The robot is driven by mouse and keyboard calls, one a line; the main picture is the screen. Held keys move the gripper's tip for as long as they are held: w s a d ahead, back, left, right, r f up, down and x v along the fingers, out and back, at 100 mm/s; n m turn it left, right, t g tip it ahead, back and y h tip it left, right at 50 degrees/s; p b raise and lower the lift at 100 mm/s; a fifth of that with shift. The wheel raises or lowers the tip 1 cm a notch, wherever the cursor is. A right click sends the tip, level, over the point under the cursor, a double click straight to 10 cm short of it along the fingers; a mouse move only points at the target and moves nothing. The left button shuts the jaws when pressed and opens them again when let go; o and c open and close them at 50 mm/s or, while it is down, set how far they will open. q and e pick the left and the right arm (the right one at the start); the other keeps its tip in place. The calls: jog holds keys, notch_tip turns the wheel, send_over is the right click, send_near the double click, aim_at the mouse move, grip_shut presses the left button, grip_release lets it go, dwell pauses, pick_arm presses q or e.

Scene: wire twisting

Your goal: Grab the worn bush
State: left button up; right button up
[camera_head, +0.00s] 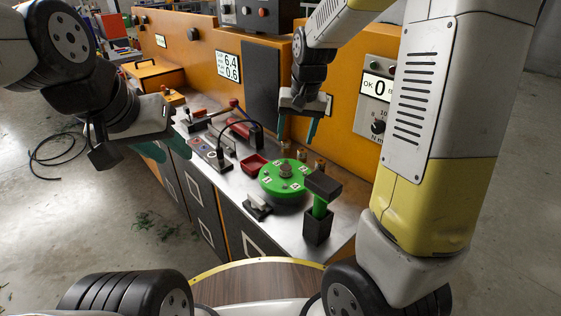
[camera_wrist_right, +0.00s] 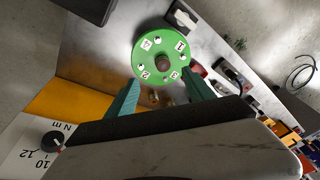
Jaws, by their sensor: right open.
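A green round turntable (camera_head: 285,180) with numbered labels and a grey central knob sits on the metal bench. It also shows in the right wrist view (camera_wrist_right: 147,50), beyond the fingertips. Several small brass-coloured cylinders (camera_head: 301,155) stand behind it, and I cannot tell which part is the worn bush. My right gripper (camera_head: 295,138) is open and empty above the back of the turntable, its teal fingers pointing down; it also shows in the right wrist view (camera_wrist_right: 160,78). My left gripper (camera_head: 165,149) hangs off the bench's left side, its teal fingers apart with nothing between them.
A red tray (camera_head: 253,165) lies left of the turntable. A black holder (camera_head: 318,228) with a green-handled tool stands at the front right. A black clamp-like piece (camera_head: 257,208) sits at the front edge. The orange back panel (camera_head: 200,60) carries displays.

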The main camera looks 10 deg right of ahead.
jog(key=h, duration=0.1)
send_over(286, 167)
jog(key=s, duration=0.2)
jog(key=shift+g, duration=0.4)
jog(key=f, duration=0.8)
jog(key=shift+w+f, duration=0.1)
jog(key=shift+w, duration=0.15)
jog(key=f, duration=0.2)
jog(key=w+f, duration=0.1)
jog(key=f, duration=0.5)
jog(key=shift+w, duration=0.2)
grip_shut()
